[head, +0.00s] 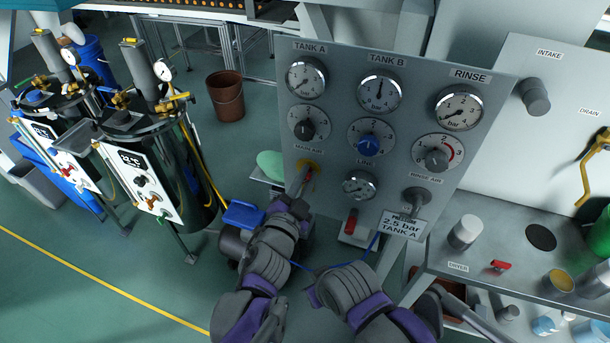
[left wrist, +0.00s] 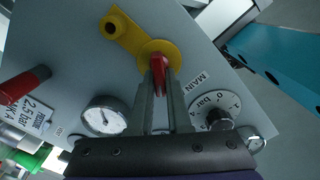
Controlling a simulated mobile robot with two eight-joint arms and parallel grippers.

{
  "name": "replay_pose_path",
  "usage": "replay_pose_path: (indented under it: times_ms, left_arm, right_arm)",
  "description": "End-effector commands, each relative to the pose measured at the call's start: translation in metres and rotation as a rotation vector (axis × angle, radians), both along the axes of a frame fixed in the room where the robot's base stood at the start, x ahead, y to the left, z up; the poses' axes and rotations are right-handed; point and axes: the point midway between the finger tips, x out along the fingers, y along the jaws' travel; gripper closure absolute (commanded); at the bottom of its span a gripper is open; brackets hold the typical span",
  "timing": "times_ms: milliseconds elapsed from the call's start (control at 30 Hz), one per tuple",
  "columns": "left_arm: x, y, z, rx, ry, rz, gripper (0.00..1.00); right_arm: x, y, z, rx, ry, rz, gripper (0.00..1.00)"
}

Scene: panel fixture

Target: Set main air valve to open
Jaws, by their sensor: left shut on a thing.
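The main air valve has a red lever on a round yellow base (left wrist: 158,50), just below the MAIN AIR label (head: 309,149) on the grey panel. My left gripper (head: 301,181) reaches the valve from below, at the panel's lower left. In the left wrist view its two fingers (left wrist: 160,92) are shut on the red lever (left wrist: 158,68). The fingers hide part of the lever, and I cannot read any open or closed marks. A yellow tab with a dark hole (left wrist: 122,28) sticks out beside the base.
Close by on the panel are the tank A knob (head: 307,128), the line gauge (head: 359,186) and a red handle (head: 351,222). A grey rinse air handle (head: 413,203) and the 2.5 bar sign (head: 404,226) are at lower right. Tanks stand at left.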

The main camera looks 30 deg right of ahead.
Motion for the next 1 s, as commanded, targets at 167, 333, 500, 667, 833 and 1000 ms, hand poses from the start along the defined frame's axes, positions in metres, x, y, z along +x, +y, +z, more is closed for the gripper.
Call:
replay_pose_path:
  times_ms: [167, 333, 500, 667, 833, 1000]
  left_arm:
    - [-0.001, 0.0, -0.002, 0.111, -0.127, 0.002, 1.0]
    - [-0.002, -0.001, -0.003, 0.217, -0.25, 0.002, 1.0]
    - [-0.003, -0.001, -0.005, 0.318, -0.369, 0.002, 1.0]
    - [-0.003, -0.002, -0.007, 0.404, -0.469, 0.002, 1.0]
    - [-0.003, -0.002, -0.008, 0.475, -0.553, 0.002, 1.0]
    - [-0.003, -0.002, -0.009, 0.526, -0.612, 0.002, 1.0]
  right_arm:
    - [0.0, 0.0, 0.004, 0.0, -0.001, 0.0, 0.55]
    - [0.0, 0.0, 0.008, 0.0, -0.002, 0.0, 0.55]
    - [0.001, 0.0, 0.011, 0.0, -0.004, 0.0, 0.55]
    - [0.001, 0.0, 0.014, 0.0, -0.005, 0.0, 0.55]
    - [0.001, 0.0, 0.017, 0.0, -0.005, 0.0, 0.55]
    - [0.001, 0.0, 0.018, 0.0, -0.006, 0.0, 0.55]
